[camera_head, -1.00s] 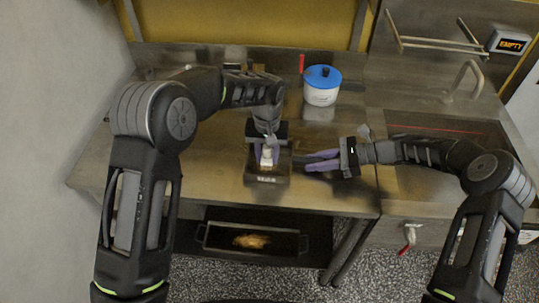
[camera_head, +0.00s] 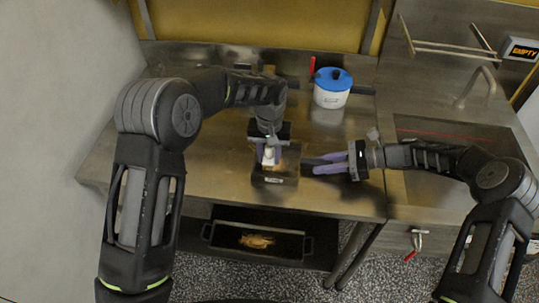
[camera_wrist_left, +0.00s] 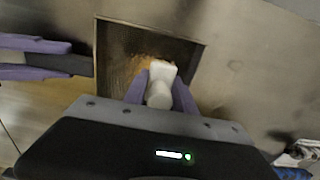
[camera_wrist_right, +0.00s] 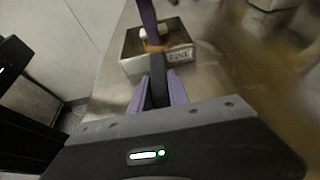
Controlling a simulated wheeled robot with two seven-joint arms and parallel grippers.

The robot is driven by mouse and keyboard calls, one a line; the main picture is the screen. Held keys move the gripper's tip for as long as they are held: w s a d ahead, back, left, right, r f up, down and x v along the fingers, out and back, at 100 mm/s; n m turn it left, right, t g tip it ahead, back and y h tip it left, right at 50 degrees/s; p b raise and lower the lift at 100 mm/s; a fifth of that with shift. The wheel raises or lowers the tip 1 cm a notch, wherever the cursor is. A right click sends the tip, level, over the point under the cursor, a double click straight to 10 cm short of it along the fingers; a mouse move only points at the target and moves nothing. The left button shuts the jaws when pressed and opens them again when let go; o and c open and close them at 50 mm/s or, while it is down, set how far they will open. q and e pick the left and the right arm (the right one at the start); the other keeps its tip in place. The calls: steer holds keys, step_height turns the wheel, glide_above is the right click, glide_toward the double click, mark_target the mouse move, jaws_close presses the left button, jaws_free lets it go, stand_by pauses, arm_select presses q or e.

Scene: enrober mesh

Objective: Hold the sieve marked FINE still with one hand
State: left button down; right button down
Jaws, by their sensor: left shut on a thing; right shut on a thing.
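My right gripper (camera_head: 315,164) is shut on the sieve's dark handle (camera_wrist_right: 158,82), at the box's right side. My left gripper (camera_head: 268,156) is shut on a white blocky tool (camera_wrist_left: 160,82) and holds it at the sieve's opening. Whether the tool touches the mesh, I cannot tell.
A white pot with a blue lid (camera_head: 332,88) stands at the back right of the table. A dark tray (camera_head: 257,241) with brown bits sits below the table's front edge. A sign reading EMPTY (camera_head: 521,50) is at the upper right. The table's left front is clear.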

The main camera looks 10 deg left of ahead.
mark_target(282, 165)
arm_select(q)
steer(key=shift+d, duration=0.95)
steer(key=shift+d, duration=1)
steer(key=shift+a, duration=1.05)
steer(key=shift+r, duration=0.1)
steer(key=shift+a, duration=1)
